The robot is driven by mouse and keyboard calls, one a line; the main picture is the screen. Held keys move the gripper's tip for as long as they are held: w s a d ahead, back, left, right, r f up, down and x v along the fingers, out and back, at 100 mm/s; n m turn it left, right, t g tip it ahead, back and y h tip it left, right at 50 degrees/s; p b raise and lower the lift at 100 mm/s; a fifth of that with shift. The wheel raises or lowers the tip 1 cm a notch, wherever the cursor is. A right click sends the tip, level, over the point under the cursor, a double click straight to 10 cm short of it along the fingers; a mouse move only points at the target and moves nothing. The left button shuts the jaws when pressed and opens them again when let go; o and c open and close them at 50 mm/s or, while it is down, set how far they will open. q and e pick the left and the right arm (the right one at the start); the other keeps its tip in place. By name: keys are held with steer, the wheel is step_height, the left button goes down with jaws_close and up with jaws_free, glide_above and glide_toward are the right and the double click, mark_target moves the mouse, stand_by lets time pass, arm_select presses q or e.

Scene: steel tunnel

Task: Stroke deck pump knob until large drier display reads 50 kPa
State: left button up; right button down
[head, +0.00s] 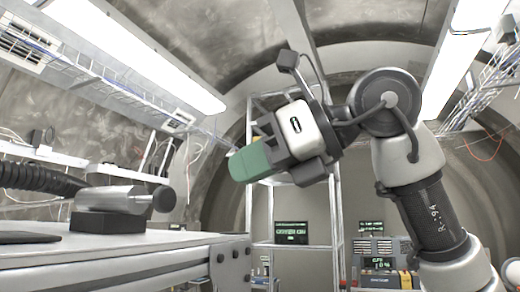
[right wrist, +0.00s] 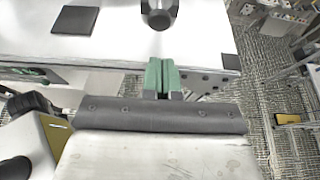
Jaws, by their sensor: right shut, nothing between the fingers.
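The pump (head: 112,197), a silver cylinder on a black block, lies on the white deck at the left of the head view. Its dark round knob (head: 164,199) points right. The knob also shows at the top of the right wrist view (right wrist: 159,17). My right gripper (head: 238,166) has green fingers, shut and empty, above and to the right of the knob and apart from it. In the right wrist view its fingers (right wrist: 161,76) point toward the knob. A dark display with green characters (head: 291,232) stands behind; its reading is too small to tell. My left gripper is out of view.
A black corrugated hose (head: 38,179) runs to the pump from the left. The white deck (head: 170,240) ends in a metal-framed edge. A metal frame (head: 335,235) stands behind my right arm. Grey equipment with another green display (head: 377,263) stands at the lower right.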

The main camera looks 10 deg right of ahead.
mark_target(170, 194)
steer(key=p+x, duration=0.1)
steer(key=x, duration=0.2)
steer(key=p+x, duration=0.1)
steer(key=x, duration=0.2)
steer(key=r+p+x, duration=0.1)
steer(key=p+x, duration=0.1)
steer(key=x, duration=0.1)
steer(key=shift+w+a+r, duration=0.1)
steer(key=shift+a, duration=0.1)
steer(key=shift+w+a, duration=0.15)
steer(key=shift+a, duration=0.15)
